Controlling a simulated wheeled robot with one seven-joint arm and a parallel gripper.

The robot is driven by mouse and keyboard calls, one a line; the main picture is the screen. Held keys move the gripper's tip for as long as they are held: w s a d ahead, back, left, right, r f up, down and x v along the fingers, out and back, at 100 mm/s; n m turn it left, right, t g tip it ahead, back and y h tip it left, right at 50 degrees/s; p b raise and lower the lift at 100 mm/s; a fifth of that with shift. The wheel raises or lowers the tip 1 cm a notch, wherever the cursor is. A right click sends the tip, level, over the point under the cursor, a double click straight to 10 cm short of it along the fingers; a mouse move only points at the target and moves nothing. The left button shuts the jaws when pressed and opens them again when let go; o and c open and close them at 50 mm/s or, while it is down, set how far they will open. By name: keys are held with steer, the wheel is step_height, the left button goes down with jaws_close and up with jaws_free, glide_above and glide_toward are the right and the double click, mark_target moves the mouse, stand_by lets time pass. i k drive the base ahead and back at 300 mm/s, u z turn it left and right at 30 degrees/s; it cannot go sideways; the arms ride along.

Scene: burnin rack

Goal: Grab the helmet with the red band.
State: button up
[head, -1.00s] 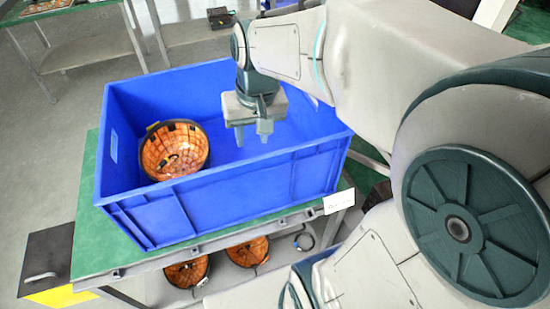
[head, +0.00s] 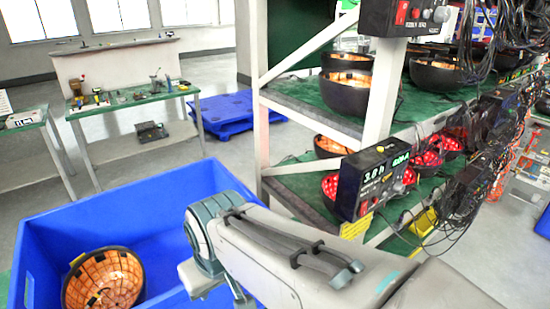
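A dark helmet (head: 103,280) with a lit orange, grid-lined inside lies open side up in the blue crate at the lower left. I see no red band on it. Several dark bowl-like helmets stand on the rack. On its upper shelf one helmet (head: 345,92) glows orange inside, with another (head: 437,76) to its right. On the lower shelf a helmet (head: 428,158) glows red inside, and one (head: 329,186) is partly hidden behind a display box. I cannot make out a red band on any. My arm reaches over the crate; my gripper is not visible.
The blue crate (head: 22,262) is beside the rack (head: 274,130). Display boxes (head: 372,180) and hanging cables (head: 470,200) crowd the rack's front. A green-topped bench (head: 128,98) and a blue pallet (head: 222,113) stand behind, with open floor between.

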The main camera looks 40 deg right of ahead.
mark_target(346, 92)
steer(key=z, duration=0.05)
steer(key=k, duration=0.5)
steer(key=z, duration=0.45)
steer(key=i, duration=0.35)
steer(key=z, duration=1.05)
